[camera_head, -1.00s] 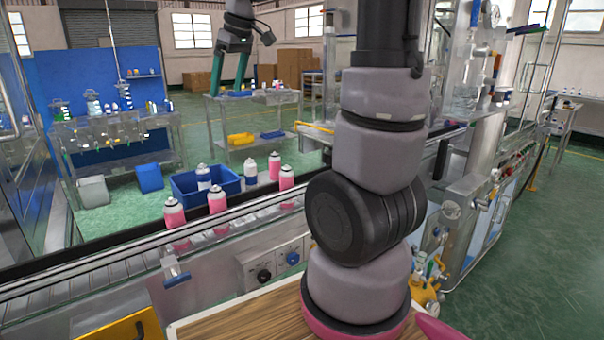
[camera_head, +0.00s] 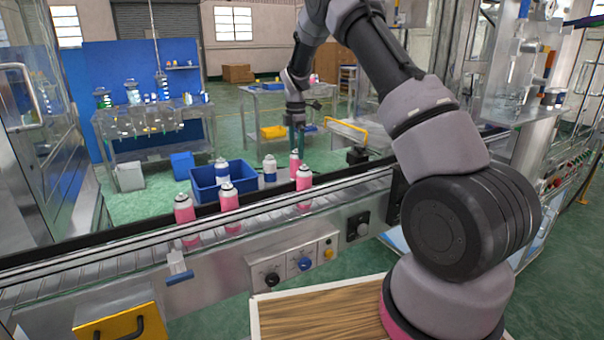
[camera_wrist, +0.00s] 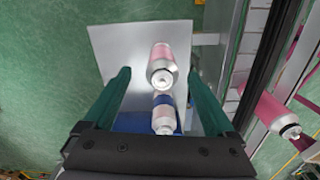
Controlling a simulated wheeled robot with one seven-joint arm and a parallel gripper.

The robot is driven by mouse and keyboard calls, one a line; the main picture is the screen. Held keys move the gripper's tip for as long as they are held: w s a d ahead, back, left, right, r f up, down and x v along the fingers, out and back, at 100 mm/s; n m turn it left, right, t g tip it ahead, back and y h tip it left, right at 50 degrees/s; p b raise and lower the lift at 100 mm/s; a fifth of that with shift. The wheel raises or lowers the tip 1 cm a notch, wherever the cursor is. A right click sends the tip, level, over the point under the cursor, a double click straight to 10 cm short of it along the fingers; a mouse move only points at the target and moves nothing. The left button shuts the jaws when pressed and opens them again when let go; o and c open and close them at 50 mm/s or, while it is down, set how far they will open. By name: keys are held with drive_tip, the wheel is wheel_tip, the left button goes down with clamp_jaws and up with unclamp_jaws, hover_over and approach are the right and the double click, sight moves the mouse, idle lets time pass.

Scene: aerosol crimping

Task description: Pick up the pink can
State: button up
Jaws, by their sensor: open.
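Several pink cans with silver tops stand by the conveyor in the head view. The rearmost pink can (camera_head: 295,165) is beyond the conveyor's far rail, and my gripper (camera_head: 297,146) is right above or around it. In the wrist view my gripper's two green fingers are apart, and a pink can (camera_wrist: 161,55) shows between them, not visibly gripped. A white-and-blue can (camera_wrist: 164,118) is close to that can and also lies between the fingers. Another pink can (camera_wrist: 268,108) is to the right, past a rail. Whether the fingers touch a can cannot be told.
Three more pink cans, such as the front left one (camera_head: 187,224), stand along the conveyor (camera_head: 120,262). A blue bin (camera_head: 204,181) is behind them, and a white-and-blue can (camera_head: 270,170) stands near it. A grey plate (camera_wrist: 112,45) lies under the cans.

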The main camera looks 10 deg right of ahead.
sight(296, 169)
wheel_tip(296, 169, down, 3)
drive_tip(key=shift+f, duration=0.1)
drive_tip(key=f, duration=0.5)
drive_tip(key=shift+s+a+f, duration=0.1)
drive_tip(key=shift+s+a, duration=0.1)
clamp_jaws()
